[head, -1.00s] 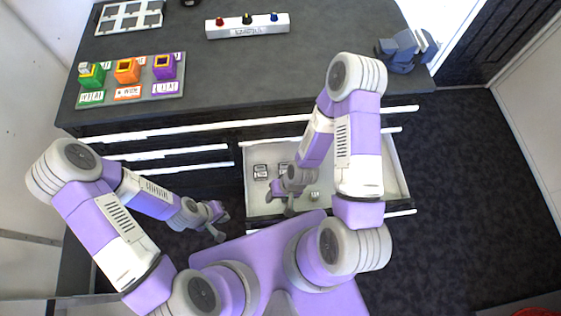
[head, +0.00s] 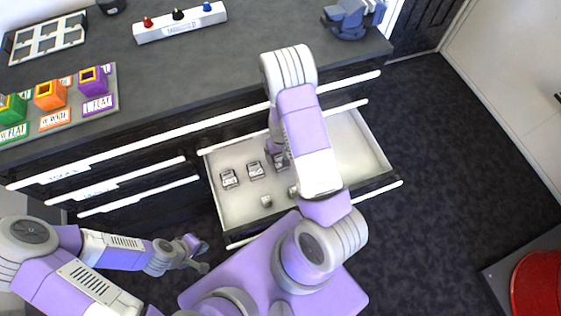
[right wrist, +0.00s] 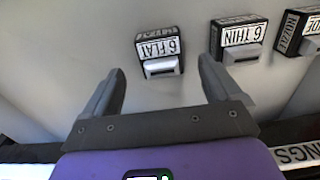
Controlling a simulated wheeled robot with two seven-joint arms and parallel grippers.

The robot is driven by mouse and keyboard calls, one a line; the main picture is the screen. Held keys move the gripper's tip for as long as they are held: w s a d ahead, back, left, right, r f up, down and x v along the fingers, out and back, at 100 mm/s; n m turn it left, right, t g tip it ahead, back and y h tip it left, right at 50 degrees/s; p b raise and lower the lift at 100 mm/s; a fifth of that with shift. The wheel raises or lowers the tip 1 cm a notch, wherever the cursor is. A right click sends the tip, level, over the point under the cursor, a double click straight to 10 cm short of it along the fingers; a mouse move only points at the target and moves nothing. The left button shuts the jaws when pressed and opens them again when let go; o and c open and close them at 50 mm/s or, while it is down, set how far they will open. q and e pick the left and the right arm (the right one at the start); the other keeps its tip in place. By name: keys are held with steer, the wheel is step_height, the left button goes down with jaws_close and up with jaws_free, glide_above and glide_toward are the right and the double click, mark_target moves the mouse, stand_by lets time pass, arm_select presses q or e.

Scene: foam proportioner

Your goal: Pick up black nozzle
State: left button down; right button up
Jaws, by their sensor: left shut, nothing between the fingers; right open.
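A small black-topped piece (head: 178,14), which may be the black nozzle, stands between a red and a blue one on a white labelled bar on the countertop. Several small dark blocks with white labels lie in the open drawer. In the right wrist view one reads "6 FLAT" (right wrist: 160,48) and another "6 THIN" (right wrist: 240,38). My right gripper (right wrist: 161,66) is open and empty, its fingers apart on either side of the "6 FLAT" block's near side. In the head view my arm mostly hides it. My left gripper (head: 203,256) is shut and empty, low in front of the cabinet.
The open drawer (head: 352,150) is pale inside with free room at its right. On the counter are a tray of green, orange and purple holders (head: 87,108), a white grid rack (head: 45,38) and a blue-grey device (head: 352,18). A red round object (head: 540,283) is at lower right.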

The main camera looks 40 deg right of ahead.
steer(key=f+b, duration=0.1)
steer(key=f, duration=0.3)
steer(key=shift+w+f, duration=0.2)
steer(key=shift+r, duration=0.1)
steer(key=c, duration=1.2)
